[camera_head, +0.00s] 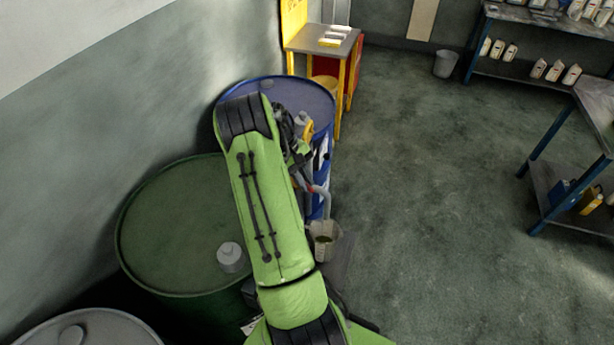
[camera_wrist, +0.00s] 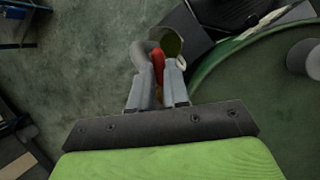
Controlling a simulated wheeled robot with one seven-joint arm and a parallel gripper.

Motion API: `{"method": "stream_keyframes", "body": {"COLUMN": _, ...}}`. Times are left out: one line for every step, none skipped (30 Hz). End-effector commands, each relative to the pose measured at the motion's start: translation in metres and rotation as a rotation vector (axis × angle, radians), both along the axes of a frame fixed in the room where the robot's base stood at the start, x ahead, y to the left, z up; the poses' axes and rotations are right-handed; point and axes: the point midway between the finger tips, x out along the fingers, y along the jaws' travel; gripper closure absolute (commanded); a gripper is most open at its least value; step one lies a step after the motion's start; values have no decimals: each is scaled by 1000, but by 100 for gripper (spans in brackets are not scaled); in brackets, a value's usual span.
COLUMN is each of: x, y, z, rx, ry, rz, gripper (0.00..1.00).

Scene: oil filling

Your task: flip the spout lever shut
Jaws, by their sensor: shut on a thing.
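The spout is a grey curved pipe (camera_head: 322,200) on the front of the blue drum (camera_head: 318,100). In the wrist view the pipe (camera_wrist: 139,55) shows just left of the lever. The red spout lever (camera_wrist: 157,60) stands between the fingertips of my gripper (camera_wrist: 158,75), which is shut on it. In the head view a bit of red (camera_head: 308,186) shows by the pipe, and my green arm hides much of the gripper. A clear measuring jug (camera_head: 325,242) with brownish liquid stands below the pipe's end. The lever's exact angle is hard to tell.
A green drum (camera_head: 165,225) with a grey cap stands left of my arm, close by. A yellow-legged table (camera_head: 315,42) stands behind the blue drum. A blue-legged bench (camera_head: 548,180) is at the right. The floor between is clear.

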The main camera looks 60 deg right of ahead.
Motion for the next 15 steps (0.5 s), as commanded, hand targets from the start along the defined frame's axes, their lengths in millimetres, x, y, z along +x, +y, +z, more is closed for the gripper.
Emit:
{"method": "stream_keyframes", "body": {"x": 1, "y": 1, "z": 1, "rx": -2, "ry": -2, "rz": -43, "gripper": 100}}
{"method": "stream_keyframes", "body": {"x": 2, "y": 1, "z": 1, "rx": -3, "ry": -2, "rz": -71, "gripper": 100}}
{"method": "stream_keyframes", "body": {"x": 3, "y": 3, "z": 1, "rx": -4, "ry": -2, "rz": -110, "gripper": 100}}
{"method": "stream_keyframes", "body": {"x": 4, "y": 4, "z": 1, "rx": -3, "ry": -2, "rz": -139, "gripper": 100}}
{"method": "stream_keyframes", "body": {"x": 4, "y": 5, "z": 1, "rx": -5, "ry": -3, "rz": -167, "gripper": 100}}
{"method": "stream_keyframes", "body": {"x": 5, "y": 6, "z": 1, "rx": -3, "ry": -2, "rz": -205, "gripper": 100}}
{"method": "stream_keyframes", "body": {"x": 6, "y": 7, "z": 0, "rx": -4, "ry": -2, "rz": -234, "gripper": 100}}
{"method": "stream_keyframes", "body": {"x": 7, "y": 8, "z": 1, "rx": -4, "ry": -3, "rz": -263, "gripper": 100}}
{"method": "stream_keyframes", "body": {"x": 8, "y": 9, "z": 0, "rx": -3, "ry": -2, "rz": -300, "gripper": 100}}
{"method": "stream_keyframes", "body": {"x": 9, "y": 10, "z": 0, "rx": -3, "ry": -3, "rz": -329, "gripper": 100}}
{"method": "stream_keyframes", "body": {"x": 10, "y": 10, "z": 0, "rx": -3, "ry": -3, "rz": -357, "gripper": 100}}
{"method": "stream_keyframes", "body": {"x": 11, "y": 11, "z": 0, "rx": -3, "ry": -3, "rz": -396, "gripper": 100}}
{"method": "stream_keyframes", "body": {"x": 12, "y": 12, "z": 0, "rx": -3, "ry": -4, "rz": -425, "gripper": 100}}
{"method": "stream_keyframes", "body": {"x": 13, "y": 13, "z": 0, "rx": -3, "ry": -4, "rz": -452, "gripper": 100}}
{"method": "stream_keyframes", "body": {"x": 14, "y": 14, "z": 0, "rx": -3, "ry": -4, "rz": -491, "gripper": 100}}
